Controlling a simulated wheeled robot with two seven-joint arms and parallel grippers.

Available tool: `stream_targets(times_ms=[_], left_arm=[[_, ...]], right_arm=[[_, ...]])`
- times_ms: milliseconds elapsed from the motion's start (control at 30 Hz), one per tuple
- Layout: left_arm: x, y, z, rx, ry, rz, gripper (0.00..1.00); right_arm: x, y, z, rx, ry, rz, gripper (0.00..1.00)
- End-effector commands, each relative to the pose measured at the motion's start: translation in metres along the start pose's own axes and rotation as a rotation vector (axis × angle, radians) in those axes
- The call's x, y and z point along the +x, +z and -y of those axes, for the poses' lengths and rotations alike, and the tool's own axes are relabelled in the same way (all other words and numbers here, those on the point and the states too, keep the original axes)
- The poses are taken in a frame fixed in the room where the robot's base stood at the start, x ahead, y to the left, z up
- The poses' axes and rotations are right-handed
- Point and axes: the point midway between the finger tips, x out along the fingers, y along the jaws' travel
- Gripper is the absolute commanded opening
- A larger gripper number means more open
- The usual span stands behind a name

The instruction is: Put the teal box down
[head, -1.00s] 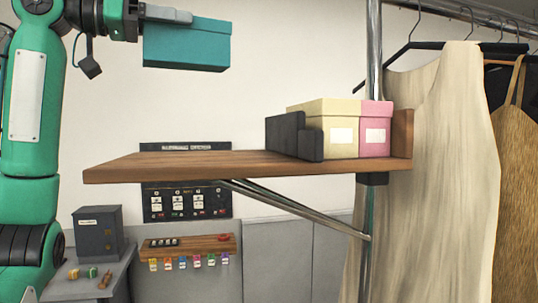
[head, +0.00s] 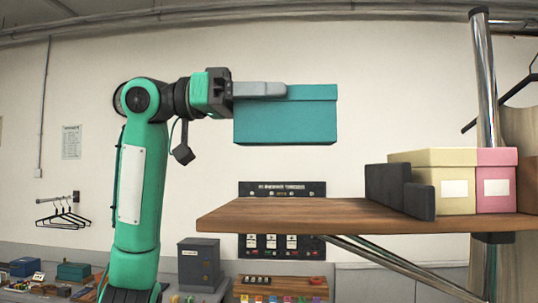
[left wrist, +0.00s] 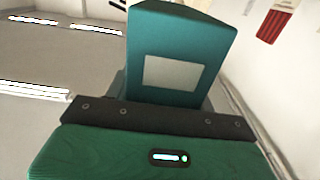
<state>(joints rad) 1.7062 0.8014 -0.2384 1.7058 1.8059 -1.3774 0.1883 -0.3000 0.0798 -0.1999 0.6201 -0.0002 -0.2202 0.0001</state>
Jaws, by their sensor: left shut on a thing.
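The teal box (head: 285,120) hangs in the air in the head view, above the left part of a wooden wall shelf (head: 300,215). A clear gap shows between the box's underside and the shelf. My left gripper (head: 262,90) is shut on the box near its top, reaching in from the left. The box looks about level. In the left wrist view the teal box (left wrist: 207,45) sticks out beyond the gripper, with a pale label on the side facing the camera. The far side of the box is hidden. My right gripper is not in view.
A dark upright divider (head: 400,190), a cream box (head: 440,160) and a pink box (head: 497,185) stand at the shelf's right end beside a metal post (head: 485,80). The shelf's left part looks bare. A dark control panel (head: 283,245) is on the wall behind.

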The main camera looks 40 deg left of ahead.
Motion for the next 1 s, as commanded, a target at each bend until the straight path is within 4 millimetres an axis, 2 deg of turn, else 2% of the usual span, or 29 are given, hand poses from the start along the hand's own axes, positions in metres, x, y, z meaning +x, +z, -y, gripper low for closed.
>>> stream_targets(times_ms=[100, 300, 567, 800, 1000], left_arm=[[0.000, 0.021, 0.001, -0.002, -0.002, 0.002, 0.28], [0.000, 0.046, 0.001, -0.002, -0.002, 0.001, 0.28], [0.000, 0.059, 0.000, -0.001, -0.001, 0.000, 0.28], [0.000, 0.083, 0.001, -0.003, -0.001, 0.000, 0.28], [0.000, 0.091, 0.000, -0.001, -0.001, -0.001, 0.28]], right_arm=[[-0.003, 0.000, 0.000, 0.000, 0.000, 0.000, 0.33], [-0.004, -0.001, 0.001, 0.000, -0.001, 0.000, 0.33], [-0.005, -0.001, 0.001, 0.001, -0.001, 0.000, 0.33], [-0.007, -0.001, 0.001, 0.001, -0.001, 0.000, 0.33], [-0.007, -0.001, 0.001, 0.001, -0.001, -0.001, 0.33]])
